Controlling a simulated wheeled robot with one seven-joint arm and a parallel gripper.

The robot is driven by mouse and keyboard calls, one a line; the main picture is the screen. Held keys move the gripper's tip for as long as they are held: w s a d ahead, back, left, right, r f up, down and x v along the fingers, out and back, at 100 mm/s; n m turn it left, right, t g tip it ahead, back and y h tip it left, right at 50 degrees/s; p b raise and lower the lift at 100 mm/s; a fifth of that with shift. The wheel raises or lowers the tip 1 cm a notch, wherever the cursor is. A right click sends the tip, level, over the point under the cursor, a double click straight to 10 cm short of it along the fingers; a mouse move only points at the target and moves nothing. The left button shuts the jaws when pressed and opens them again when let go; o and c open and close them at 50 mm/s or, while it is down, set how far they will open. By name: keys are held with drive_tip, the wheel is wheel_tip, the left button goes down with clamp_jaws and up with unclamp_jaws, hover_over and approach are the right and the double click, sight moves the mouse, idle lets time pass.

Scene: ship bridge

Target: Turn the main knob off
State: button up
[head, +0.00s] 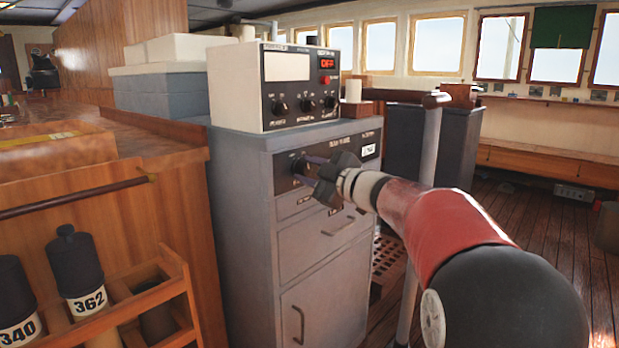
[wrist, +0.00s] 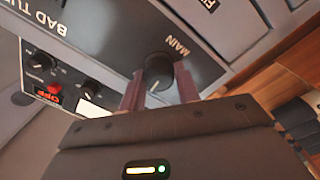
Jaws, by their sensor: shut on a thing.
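The main knob (wrist: 158,68) is a dark round knob on a black panel, beside the label "MAIN" in the wrist view. Its pale pointer line is on the side towards my gripper's body. My gripper (wrist: 159,85) has one purple finger on each side of the knob and is shut on it. In the head view, the knob (head: 298,164) is at the left of the black panel (head: 345,153) on the grey cabinet's upper front. My gripper (head: 306,168) reaches it from the right, and its fingers partly hide that area.
A white control box (head: 288,85) with several black knobs stands on the cabinet (head: 238,175). Its display (head: 327,64) reads "OFF" in red. A grey post (head: 426,150) stands close behind my arm. A wooden rack (head: 150,290) with numbered bottles is at the left.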

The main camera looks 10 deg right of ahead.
drive_tip(key=n+b, duration=0.2)
drive_tip(key=n, duration=0.3)
drive_tip(key=shift+f, duration=0.1)
drive_tip(key=shift+b, duration=0.3)
drive_tip(key=o, duration=1)
drive_tip(key=shift+v, duration=3.9)
drive_tip(key=shift+d, duration=0.1)
